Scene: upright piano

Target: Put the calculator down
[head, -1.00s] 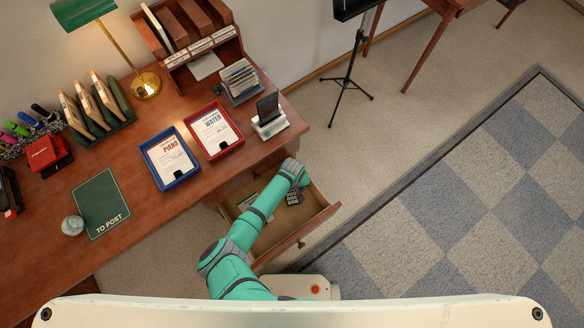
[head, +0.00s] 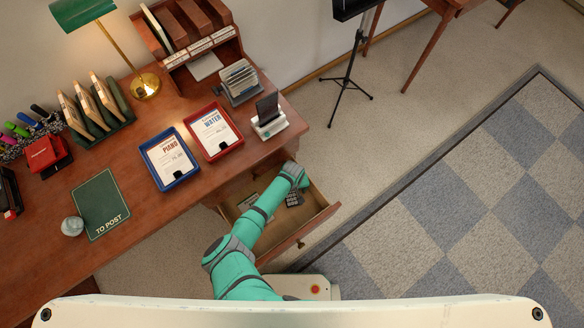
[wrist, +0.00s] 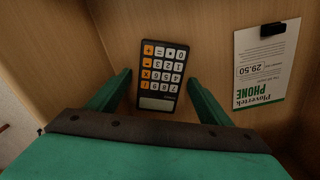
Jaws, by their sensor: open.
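The calculator (wrist: 159,75) is dark with white and orange keys. It lies on the floor of the open drawer, between the spread fingers of my gripper (wrist: 159,92) in the wrist view, with a gap on each side. My gripper is open and empty. In the head view the calculator (head: 294,198) shows in the drawer (head: 318,215) beside my arm, which hides the gripper's fingers.
A paper headed "Phone" (wrist: 262,65) with a black clip lies in the drawer beside the calculator. The drawer walls stand close around my gripper. The desk (head: 140,215) above holds a blue tray (head: 184,177) and a red tray (head: 230,147).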

